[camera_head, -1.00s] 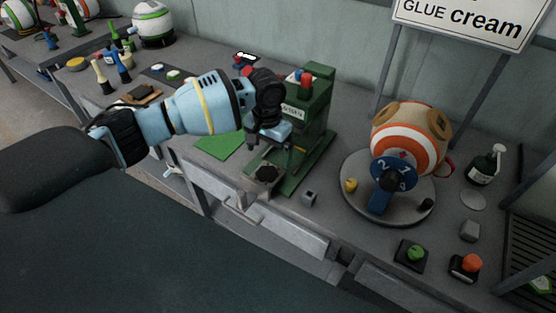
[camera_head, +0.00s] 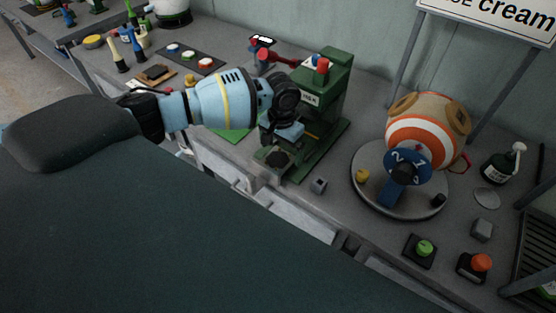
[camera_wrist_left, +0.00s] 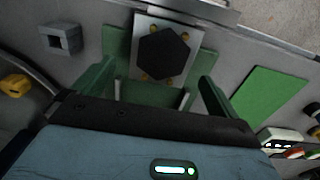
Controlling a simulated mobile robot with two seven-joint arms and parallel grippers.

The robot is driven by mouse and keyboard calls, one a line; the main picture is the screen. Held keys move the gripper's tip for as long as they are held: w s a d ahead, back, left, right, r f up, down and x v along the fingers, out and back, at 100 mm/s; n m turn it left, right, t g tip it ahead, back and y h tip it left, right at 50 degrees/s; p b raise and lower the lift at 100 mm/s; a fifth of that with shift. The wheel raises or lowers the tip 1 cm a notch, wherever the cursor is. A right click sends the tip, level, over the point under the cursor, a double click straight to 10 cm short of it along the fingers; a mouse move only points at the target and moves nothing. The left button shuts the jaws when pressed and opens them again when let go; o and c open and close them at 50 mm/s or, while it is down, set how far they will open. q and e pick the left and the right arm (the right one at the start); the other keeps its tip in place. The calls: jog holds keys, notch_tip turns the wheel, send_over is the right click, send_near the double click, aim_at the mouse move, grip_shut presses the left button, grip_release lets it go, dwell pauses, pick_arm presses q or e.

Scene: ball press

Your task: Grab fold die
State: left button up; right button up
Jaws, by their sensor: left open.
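A green press (camera_head: 325,105) stands at the middle of the bench. A dark hexagonal die (camera_head: 277,158) sits on the metal plate at its base; in the left wrist view the die (camera_wrist_left: 163,54) lies flat among yellow studs. I cannot tell by looks whether this is the fold die. My left gripper (camera_head: 275,142) is close above the plate, in front of the press. In the left wrist view its open fingers (camera_wrist_left: 152,82) stand apart with nothing between them, short of the die. My right gripper is not in view.
A small grey block with a square hole (camera_head: 318,185) lies right of the press; it also shows in the left wrist view (camera_wrist_left: 61,40). A round turntable (camera_head: 380,205) bears an orange-and-white ball (camera_head: 428,130). A green button (camera_head: 424,248) and an orange button (camera_head: 480,263) stand at the front right.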

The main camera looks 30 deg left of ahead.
aim_at(281, 156)
pick_arm(q)
notch_tip(281, 156, down, 2)
jog(key=shift+f, duration=0.1)
jog(key=c, duration=1.2)
notch_tip(281, 156, up, 10)
jog(key=shift+r+p, duration=0.15)
jog(key=shift+p, duration=0.2)
